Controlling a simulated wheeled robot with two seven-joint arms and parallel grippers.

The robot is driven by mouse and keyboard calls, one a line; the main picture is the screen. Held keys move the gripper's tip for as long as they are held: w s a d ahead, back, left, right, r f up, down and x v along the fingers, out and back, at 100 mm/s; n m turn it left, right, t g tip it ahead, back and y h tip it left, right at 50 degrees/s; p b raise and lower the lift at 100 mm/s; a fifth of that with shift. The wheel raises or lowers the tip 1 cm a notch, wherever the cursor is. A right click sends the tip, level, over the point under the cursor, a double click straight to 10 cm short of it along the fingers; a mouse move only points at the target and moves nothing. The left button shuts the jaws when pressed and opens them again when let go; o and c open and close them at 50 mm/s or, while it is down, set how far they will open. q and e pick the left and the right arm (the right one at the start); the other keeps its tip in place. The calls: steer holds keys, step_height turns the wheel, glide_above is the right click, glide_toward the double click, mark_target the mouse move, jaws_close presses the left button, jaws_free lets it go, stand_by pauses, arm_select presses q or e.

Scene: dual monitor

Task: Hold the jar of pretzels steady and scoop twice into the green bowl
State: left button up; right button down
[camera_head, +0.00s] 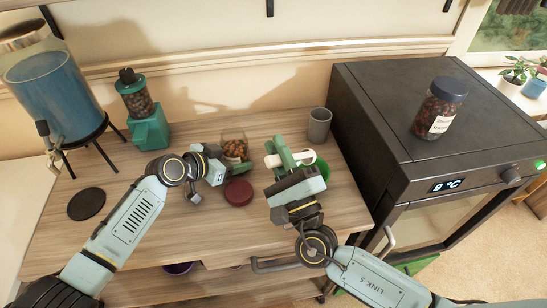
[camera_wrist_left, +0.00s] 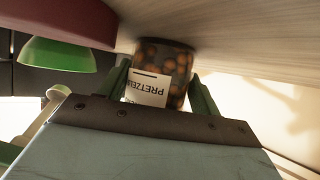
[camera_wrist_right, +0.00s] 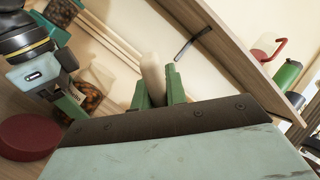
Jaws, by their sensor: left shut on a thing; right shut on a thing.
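The glass jar of pretzels (camera_head: 235,148) stands open on the wooden counter near the wall. My left gripper (camera_head: 218,163) is shut on its side; in the left wrist view the fingers flank the jar (camera_wrist_left: 174,65) and its white label. My right gripper (camera_head: 290,156) is shut on a cream-coloured handle (camera_wrist_right: 152,78), seemingly the scoop's, to the right of the jar and above the counter. The scoop's head is not clear to see. The green bowl (camera_head: 320,166) is partly hidden behind my right gripper; it also shows in the left wrist view (camera_wrist_left: 52,55).
A dark red lid (camera_head: 238,192) lies in front of the jar. A grey cup (camera_head: 319,125) stands behind the bowl. A teal dispenser (camera_head: 150,132), a blue tank (camera_head: 55,90) and a black disc (camera_head: 86,204) are on the left.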

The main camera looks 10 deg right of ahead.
steer(key=w+d+r+m+g+h, duration=0.4)
steer(key=d+r+m, duration=0.3)
steer(key=m, duration=0.7)
steer(key=shift+w+d+g+h, duration=0.3)
steer(key=shift+w+d+h, duration=0.5)
steer(key=shift+d, duration=0.45)
steer(key=w+a+r+n+g+y, duration=0.1)
steer(key=w+a+r+n+y, duration=0.15)
steer(key=w+a+y, duration=0.45)
steer(key=w+a+r+n+g+y, duration=0.1)
steer(key=w+a+n+y, duration=0.15)
steer(key=a, duration=0.85)
step_height(320, 180, down, 12)
steer(key=shift+s+d+f+n, duration=0.2)
steer(key=shift+f+n, duration=0.05)
steer(key=shift+n, duration=0.05)
steer(key=shift+h, duration=0.25)
steer(key=shift+r, duration=0.15)
